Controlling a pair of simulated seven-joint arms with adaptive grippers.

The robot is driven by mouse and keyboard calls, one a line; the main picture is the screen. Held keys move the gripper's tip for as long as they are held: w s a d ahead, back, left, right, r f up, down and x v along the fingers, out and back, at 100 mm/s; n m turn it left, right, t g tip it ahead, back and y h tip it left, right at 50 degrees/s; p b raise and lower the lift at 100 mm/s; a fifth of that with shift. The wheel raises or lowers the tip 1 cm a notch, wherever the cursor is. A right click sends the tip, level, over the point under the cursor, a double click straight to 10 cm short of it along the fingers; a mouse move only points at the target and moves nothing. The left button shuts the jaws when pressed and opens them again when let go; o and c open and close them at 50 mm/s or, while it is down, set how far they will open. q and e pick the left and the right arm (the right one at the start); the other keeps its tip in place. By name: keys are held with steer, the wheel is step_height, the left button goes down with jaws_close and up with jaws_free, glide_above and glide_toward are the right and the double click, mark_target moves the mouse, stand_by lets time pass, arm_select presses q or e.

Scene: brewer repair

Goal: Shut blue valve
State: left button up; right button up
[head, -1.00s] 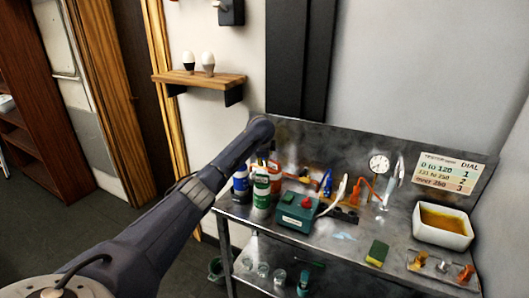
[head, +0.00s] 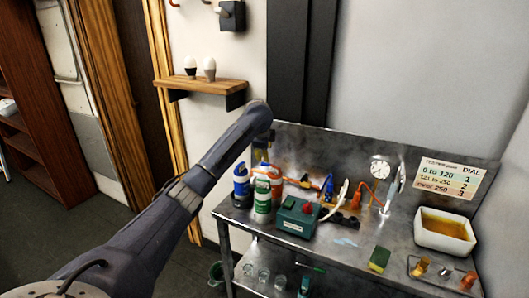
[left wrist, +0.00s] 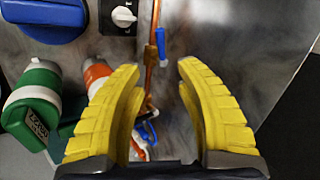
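A small blue lever handle (left wrist: 161,43) sits on an upright copper pipe (left wrist: 152,70) in the left wrist view, just beyond my fingertips. In the head view a blue handle (head: 328,186) stands by the orange-copper pipework on the bench; I cannot tell for certain that it is the same one. My left gripper (left wrist: 160,75) is open, its two yellow fingers apart with nothing gripped between them. In the head view it hangs partly hidden below the arm's end (head: 262,152), above the bottles. My right gripper is in no view.
Blue (head: 241,182), green (head: 262,196) and orange bottles crowd the bench's left end. A green box with a red button (head: 297,218) stands beside them. A gauge (head: 380,168), a white basin (head: 445,232) and a sponge (head: 379,259) are further right.

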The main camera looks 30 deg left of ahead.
arm_select(q)
steer(key=shift+w+d, duration=0.1)
steer(key=c, duration=0.3)
steer(key=n, duration=0.2)
steer(key=shift+w+d+r+n+t, duration=0.2)
steer(key=shift+w+n+t, duration=0.1)
steer(key=shift+w+n, duration=0.1)
jaws_close()
steer(key=shift+w+a+f+n+t+y, duration=0.2)
steer(key=shift+w+a+f+n, duration=0.95)
steer(key=shift+n, duration=1.5)
steer(key=shift+w+a+f+n+t+y, duration=0.2)
steer(key=shift+w+a+f+n, duration=0.5)
steer(key=shift+w+f+n, duration=1.4)
steer(key=shift+w+a+f+n+t+y, duration=0.1)
steer(key=shift+w+a+f+n+y, duration=0.6)
steer(key=shift+n, duration=2.55)
